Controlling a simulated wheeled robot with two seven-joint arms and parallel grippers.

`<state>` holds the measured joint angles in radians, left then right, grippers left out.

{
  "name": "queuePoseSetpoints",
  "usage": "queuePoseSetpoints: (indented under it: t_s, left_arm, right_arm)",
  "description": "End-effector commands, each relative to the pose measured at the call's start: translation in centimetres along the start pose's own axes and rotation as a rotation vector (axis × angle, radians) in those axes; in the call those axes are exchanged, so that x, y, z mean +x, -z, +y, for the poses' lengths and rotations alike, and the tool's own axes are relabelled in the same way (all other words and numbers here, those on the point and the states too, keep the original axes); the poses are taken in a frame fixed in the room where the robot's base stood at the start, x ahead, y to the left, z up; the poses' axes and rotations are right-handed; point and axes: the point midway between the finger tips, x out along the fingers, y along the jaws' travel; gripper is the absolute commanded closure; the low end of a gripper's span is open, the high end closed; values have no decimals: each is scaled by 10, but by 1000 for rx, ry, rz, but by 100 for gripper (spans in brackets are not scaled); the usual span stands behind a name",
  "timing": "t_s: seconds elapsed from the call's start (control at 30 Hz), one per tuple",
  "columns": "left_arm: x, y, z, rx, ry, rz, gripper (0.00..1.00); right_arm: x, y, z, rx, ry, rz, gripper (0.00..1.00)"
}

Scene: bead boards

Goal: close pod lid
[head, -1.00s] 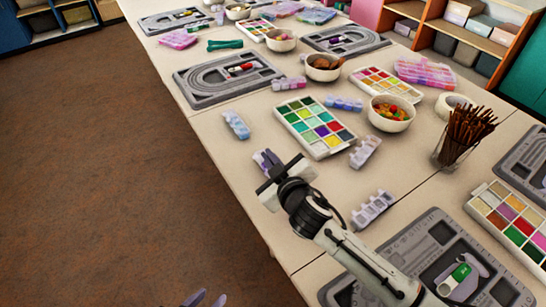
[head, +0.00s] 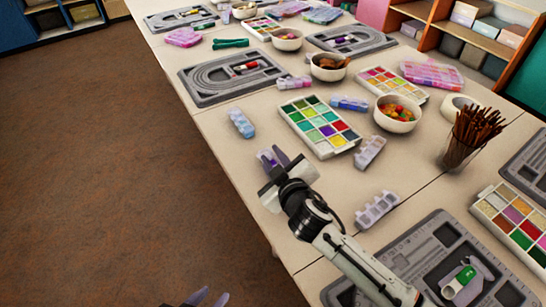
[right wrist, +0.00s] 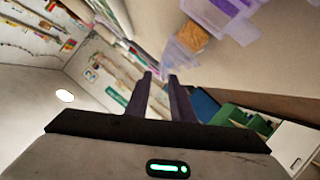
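My right gripper (head: 275,158) is over the table's near-left edge, its two dark fingers slightly apart with nothing visible between them. A translucent lavender pod (head: 263,157) with purple in it is at the fingers in the head view, partly hidden by them. In the right wrist view, a clear lavender pod (right wrist: 184,47) with orange-tan contents lies just beyond the fingertips (right wrist: 160,76), apart from them. Its lid position is unclear.
Other small pods lie around: a blue one (head: 241,123), a lavender one (head: 370,152) and a white-lavender one (head: 376,210). A bead palette (head: 318,127), a bowl (head: 396,120), a glass of sticks (head: 466,140) and grey boards (head: 430,250) crowd the table. The floor at left is clear.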

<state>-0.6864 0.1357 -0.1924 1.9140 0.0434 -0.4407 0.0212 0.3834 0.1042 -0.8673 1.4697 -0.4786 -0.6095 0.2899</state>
Motion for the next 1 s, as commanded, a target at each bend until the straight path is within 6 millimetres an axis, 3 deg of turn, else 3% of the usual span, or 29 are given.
queuePoseSetpoints:
  t_s: [0.27, 0.7, 1.0]
  left_arm:
    - [-2, 3, 0, -1, 0, 3, 66]
    - [-5, 6, 0, -2, 1, 4, 66]
    - [-5, 5, 0, -2, 2, 2, 66]
  right_arm:
    - [-15, -1, 0, 0, 1, -1, 78]
    - [-90, -1, 0, 1, 1, -1, 78]
    - [-104, 0, 0, -1, 0, 0, 78]
